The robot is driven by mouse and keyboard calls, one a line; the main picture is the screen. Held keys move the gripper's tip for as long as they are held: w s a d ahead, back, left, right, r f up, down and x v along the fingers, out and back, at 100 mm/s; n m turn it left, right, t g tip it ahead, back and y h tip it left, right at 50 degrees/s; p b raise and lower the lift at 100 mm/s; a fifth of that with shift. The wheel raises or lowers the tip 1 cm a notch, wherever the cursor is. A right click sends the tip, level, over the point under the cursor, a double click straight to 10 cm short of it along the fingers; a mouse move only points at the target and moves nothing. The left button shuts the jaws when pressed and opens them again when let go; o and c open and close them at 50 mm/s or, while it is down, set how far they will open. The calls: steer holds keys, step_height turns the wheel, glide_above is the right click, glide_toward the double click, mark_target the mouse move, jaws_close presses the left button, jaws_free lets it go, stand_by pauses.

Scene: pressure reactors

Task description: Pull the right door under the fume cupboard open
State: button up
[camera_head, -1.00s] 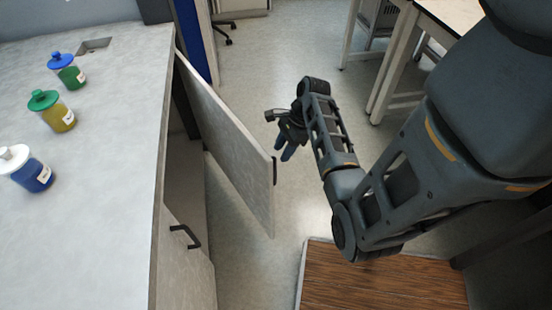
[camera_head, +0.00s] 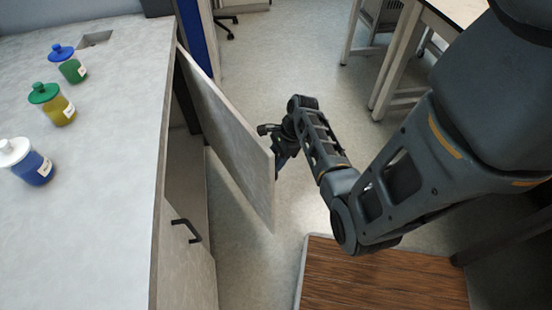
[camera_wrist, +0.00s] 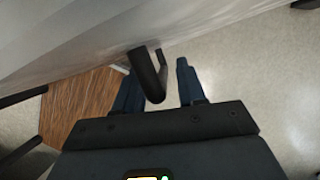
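The right door (camera_head: 228,130) under the fume cupboard stands wide open, swung out into the aisle with its hinge side at the far end. My gripper (camera_head: 279,166) is at the door's free edge, with its fingers partly hidden behind the door in the head view. In the wrist view the door (camera_wrist: 100,35) fills the top left, and its black handle (camera_wrist: 149,78) stands between my two fingers (camera_wrist: 158,70). The fingers are apart, with a visible gap between the handle and the right finger. I cannot tell whether the left finger touches the handle.
The closed left door (camera_head: 185,265) has a black handle (camera_head: 187,231). Several capped bottles, one green with a blue lid (camera_head: 70,68), stand on the worktop (camera_head: 115,150). A white-legged table (camera_head: 400,60) stands at the upper right. Floor between is clear.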

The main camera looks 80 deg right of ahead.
jaws_close()
steer(key=shift+s+d, duration=0.1)
stand_by(0.4)
